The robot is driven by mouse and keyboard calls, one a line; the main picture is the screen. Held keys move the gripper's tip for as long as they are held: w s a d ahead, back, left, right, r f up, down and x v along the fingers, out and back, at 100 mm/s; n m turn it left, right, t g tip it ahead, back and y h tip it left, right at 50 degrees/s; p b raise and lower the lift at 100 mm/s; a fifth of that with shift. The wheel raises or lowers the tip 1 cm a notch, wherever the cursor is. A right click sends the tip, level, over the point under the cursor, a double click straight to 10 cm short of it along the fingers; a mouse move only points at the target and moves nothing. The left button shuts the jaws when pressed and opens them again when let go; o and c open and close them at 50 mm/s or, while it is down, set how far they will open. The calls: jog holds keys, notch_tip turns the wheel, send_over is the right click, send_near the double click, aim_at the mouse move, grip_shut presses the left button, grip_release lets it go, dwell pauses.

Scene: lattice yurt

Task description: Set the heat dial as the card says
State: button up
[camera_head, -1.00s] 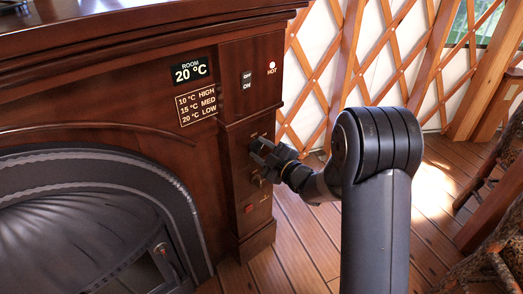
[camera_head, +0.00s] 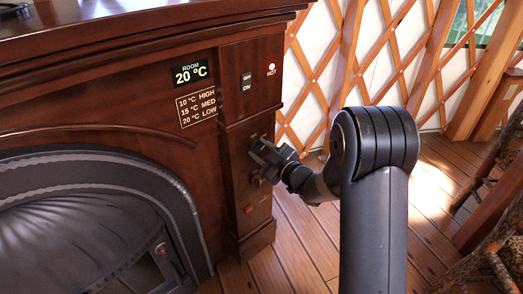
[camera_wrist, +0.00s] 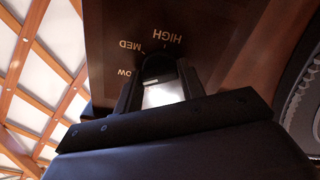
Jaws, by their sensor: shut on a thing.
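The room display (camera_head: 191,72) on the wooden fireplace front reads 20 °C. The card (camera_head: 197,104) below it reads 10 °C HIGH, 15 °C MED, 20 °C LOW. My gripper (camera_head: 259,153) is at the narrow right-hand panel, shut on the dark heat dial (camera_wrist: 157,68). In the wrist view the gripper (camera_wrist: 158,88) has one finger on each side of the dial. The labels HIGH, MED and LOW show upside down around it, with LOW partly covered by a finger. I cannot tell clearly which label the dial points to.
An OFF/ON switch (camera_head: 247,82) and a HOT lamp (camera_head: 271,69) sit above on the panel. A red button (camera_head: 249,209) is lower down. A dark arched firebox (camera_head: 90,215) is at left. Open wooden floor (camera_head: 300,235) lies to the right; logs stand at far right.

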jog(key=o, duration=1)
jog(key=shift+c, duration=0.2)
jog(key=p+v, duration=0.2)
jog(key=v, duration=0.9)
jog(key=shift+w+a, duration=0.1)
jog(key=b+x, duration=0.2)
jog(key=x, duration=0.9)
jog(key=shift+n, duration=0.4)
